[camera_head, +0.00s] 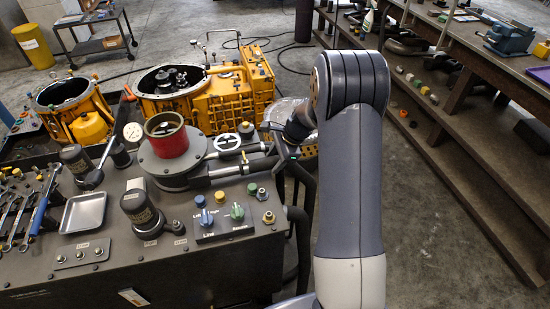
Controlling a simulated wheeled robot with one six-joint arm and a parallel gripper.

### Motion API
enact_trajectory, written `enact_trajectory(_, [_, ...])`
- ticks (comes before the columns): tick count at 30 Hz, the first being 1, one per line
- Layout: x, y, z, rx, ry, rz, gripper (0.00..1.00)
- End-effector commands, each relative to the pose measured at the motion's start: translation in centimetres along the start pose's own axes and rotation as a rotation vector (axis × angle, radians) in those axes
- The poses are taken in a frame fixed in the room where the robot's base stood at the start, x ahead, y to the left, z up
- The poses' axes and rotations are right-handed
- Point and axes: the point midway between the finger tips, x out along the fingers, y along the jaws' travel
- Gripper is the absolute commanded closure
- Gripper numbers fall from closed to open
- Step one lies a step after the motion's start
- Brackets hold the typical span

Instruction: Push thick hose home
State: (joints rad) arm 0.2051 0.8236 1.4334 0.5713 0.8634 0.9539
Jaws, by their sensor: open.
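My arm rises in the right half of the view and bends over at the top. Its dark wrist (298,122) points left and down behind the bench's right end. My gripper (272,154) shows only as a small, dark, partly covered shape near the metal rods beside the bench. Its jaws look apart, with nothing clearly held. Dark hose-like curves (302,190) hang at the bench's right edge, just below the wrist. I cannot tell whether one is the thick hose. The hose's end and any port are not clear.
The grey bench (100,255) carries a red ring (168,135) on a round base, a control panel (238,219), a metal tray (84,212) and wrenches. Yellow transmission housings (205,95) stand behind. A wooden shelf (465,135) is on the right. The floor between is clear.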

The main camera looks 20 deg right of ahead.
Motion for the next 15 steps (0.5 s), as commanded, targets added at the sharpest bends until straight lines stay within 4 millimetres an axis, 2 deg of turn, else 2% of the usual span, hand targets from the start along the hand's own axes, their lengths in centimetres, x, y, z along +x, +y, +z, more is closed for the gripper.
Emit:
enact_trajectory(8, [0.18, -0.02, 0.0, 0.0, 0.0, -0.001, 0.53])
enact_trajectory(15, [0.16, -0.02, -0.01, 0.0, 0.0, -0.001, 0.71])
